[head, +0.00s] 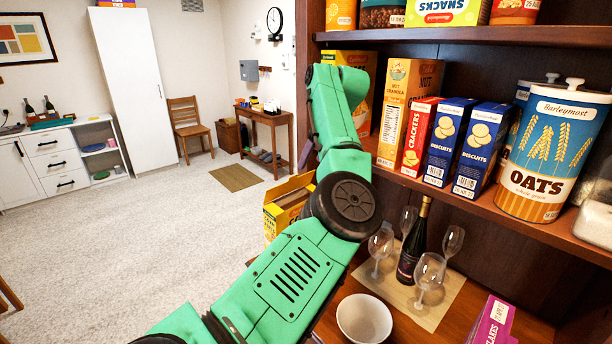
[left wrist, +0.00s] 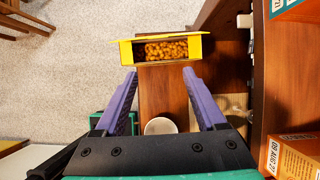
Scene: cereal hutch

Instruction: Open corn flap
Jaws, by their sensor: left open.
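The yellow corn box (head: 283,218) stands at the left end of the hutch counter in the head view, partly hidden by my left arm. In the left wrist view the corn box (left wrist: 168,62) shows from above with its top open and orange-brown cereal inside. Flaps stick out at its left end (left wrist: 126,53) and right end (left wrist: 206,46), and a yellow strip runs along its far edge. My left gripper (left wrist: 160,75) is open and empty, its purple fingers apart just short of the box's near edge. In the head view my arm hides most of this gripper. My right gripper is out of view.
A white bowl (head: 364,318), a dark bottle (head: 411,245) and several glasses stand on the counter. A purple box (head: 493,322) is at the lower right. The shelf above holds a crackers box (head: 418,137), biscuits boxes and an oats canister (head: 551,155). Open floor lies left.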

